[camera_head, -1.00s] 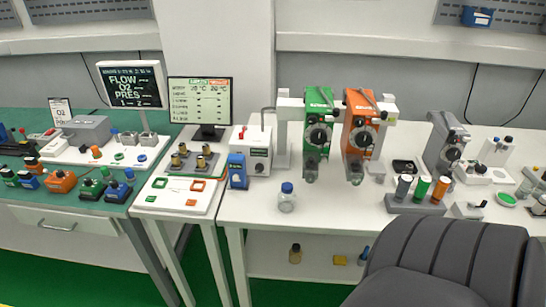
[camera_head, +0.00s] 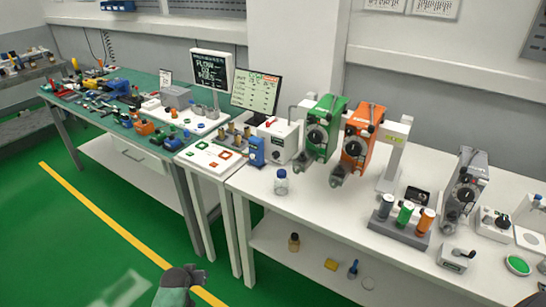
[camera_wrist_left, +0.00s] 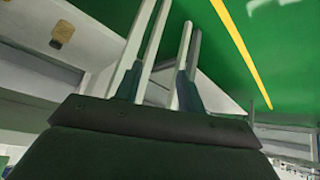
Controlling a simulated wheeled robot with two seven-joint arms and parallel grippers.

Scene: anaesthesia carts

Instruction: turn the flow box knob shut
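A white box (camera_head: 290,139) with a red part on top and a small dark round knob (camera_head: 277,156) on its front stands on the white bench, right of the lit monitor. It may be the flow box; I cannot read a label or tell the knob's setting. My left gripper (camera_head: 197,272) is low over the green floor at the bottom of the head view, well in front of the bench and away from the box. In the left wrist view its two fingers (camera_wrist_left: 160,72) are apart with nothing between them. My right gripper cannot be made out.
A blue device (camera_head: 257,152) and a blue-capped bottle (camera_head: 281,184) stand near the white box. Green (camera_head: 318,130) and orange (camera_head: 357,142) pump units are to its right. A screen reading FLOW O2 PRES (camera_head: 211,70) stands behind. The floor at left is open.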

